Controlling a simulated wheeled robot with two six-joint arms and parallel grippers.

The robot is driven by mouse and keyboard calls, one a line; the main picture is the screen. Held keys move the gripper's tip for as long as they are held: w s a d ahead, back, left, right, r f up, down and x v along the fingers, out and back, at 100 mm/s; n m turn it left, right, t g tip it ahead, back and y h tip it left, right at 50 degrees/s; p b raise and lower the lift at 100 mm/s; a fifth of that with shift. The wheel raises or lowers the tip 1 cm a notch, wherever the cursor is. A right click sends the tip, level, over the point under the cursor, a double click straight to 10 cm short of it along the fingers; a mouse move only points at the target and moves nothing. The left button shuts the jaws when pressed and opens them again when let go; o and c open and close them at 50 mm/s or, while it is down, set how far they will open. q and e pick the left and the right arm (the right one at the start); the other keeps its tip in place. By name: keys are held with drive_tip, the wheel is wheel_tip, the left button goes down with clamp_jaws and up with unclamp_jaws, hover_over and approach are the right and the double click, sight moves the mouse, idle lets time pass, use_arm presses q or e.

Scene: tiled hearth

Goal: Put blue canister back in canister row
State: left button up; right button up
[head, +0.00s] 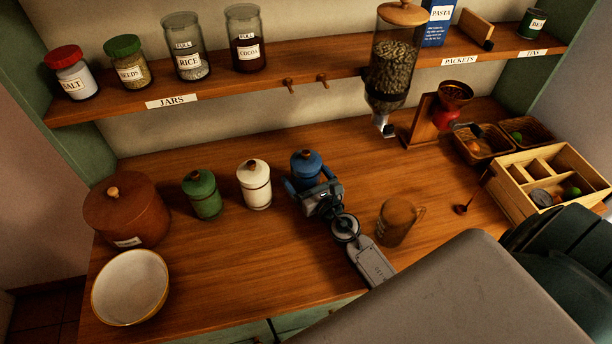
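The blue canister (306,162) with its domed, knobbed lid stands at the right end of a line with the green canister (203,195) and the white canister (255,187). It looks upright, with a spacing from the white one like that between the white and green ones. My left gripper (308,185) reaches in from the front, with its fingers at the two sides of the blue canister. The gripper hides the canister's lower part and base, so I cannot tell whether the fingers press on it or whether it touches the counter. My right gripper is not in view.
A brown crock (126,212) and white bowl (130,288) stand at the left. A brown mug (396,222) is close to the right of my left arm. A coffee-bean dispenser (392,65) hangs behind. A wooden divided box (508,192) is at the right. Jars line the shelf above.

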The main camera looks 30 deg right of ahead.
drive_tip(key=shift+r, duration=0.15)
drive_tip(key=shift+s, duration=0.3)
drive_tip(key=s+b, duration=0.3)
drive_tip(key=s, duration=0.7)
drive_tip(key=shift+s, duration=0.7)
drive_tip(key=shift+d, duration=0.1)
